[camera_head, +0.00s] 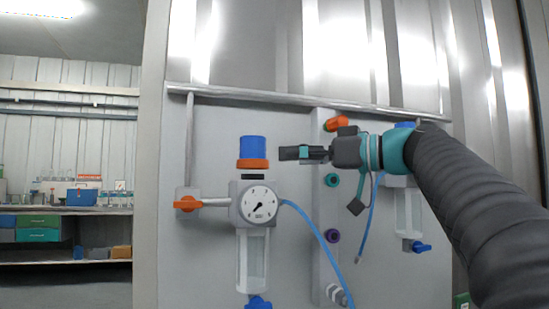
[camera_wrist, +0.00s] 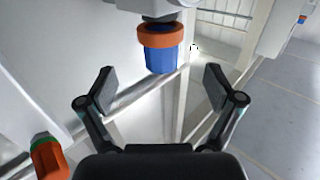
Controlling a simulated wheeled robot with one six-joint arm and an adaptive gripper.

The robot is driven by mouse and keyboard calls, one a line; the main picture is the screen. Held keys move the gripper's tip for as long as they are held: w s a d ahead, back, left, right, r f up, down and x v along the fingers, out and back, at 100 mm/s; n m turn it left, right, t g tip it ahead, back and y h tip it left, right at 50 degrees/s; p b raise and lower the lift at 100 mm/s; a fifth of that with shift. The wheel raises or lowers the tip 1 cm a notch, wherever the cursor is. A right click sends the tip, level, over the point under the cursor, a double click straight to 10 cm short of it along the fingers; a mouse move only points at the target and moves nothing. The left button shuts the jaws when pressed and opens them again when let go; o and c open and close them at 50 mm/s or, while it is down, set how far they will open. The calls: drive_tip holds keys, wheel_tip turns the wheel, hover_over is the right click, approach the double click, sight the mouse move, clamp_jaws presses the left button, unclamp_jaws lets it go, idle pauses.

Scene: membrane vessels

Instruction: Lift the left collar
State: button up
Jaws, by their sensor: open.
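The left collar (camera_head: 252,163) is an orange ring at the base of a blue knob (camera_head: 252,145), on top of the left regulator with its round gauge (camera_head: 259,204). In the wrist view the orange collar (camera_wrist: 164,36) and blue knob (camera_wrist: 162,60) show at the top centre, between and beyond the fingertips. My gripper (camera_head: 290,153) is just right of the knob, at about its height, pointing left at it. In the wrist view my gripper (camera_wrist: 158,88) is open and empty, its two fingers spread, apart from the collar.
An orange valve handle (camera_head: 187,203) sticks out left of the gauge. A blue hose (camera_head: 318,232) runs from the regulator to the lower right. A second unit (camera_head: 408,212) hangs to the right, its top mostly behind my arm. A horizontal rail (camera_head: 290,98) runs above.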

drive_tip(key=shift+v, duration=1.2)
drive_tip(key=w+d+f+m+t+h, duration=0.1)
drive_tip(key=w+d+f+m+h, duration=0.15)
drive_tip(key=f+m, duration=0.2)
drive_tip(key=w+d+f+m+t+h, duration=0.1)
drive_tip(key=w+d+f+m+h, duration=0.1)
drive_tip(key=w+f+m, duration=0.3)
drive_tip(key=s+d+f+m+g+h, duration=0.1)
drive_tip(key=s+f+m+h, duration=0.1)
drive_tip(key=f, duration=0.6)
drive_tip(key=s+d+f+m+g+h, duration=0.1)
drive_tip(key=s+f+m+h, duration=0.15)
drive_tip(key=f, duration=0.55)
drive_tip(key=s+f+n+g+h, duration=0.1)
drive_tip(key=s+f+g+h, duration=0.2)
drive_tip(key=s+f, duration=2.2)
drive_tip(key=shift+s+a+f+n+h, duration=0.15)
drive_tip(key=shift+a+f+n+h, duration=0.2)
drive_tip(key=shift+h, duration=1.55)
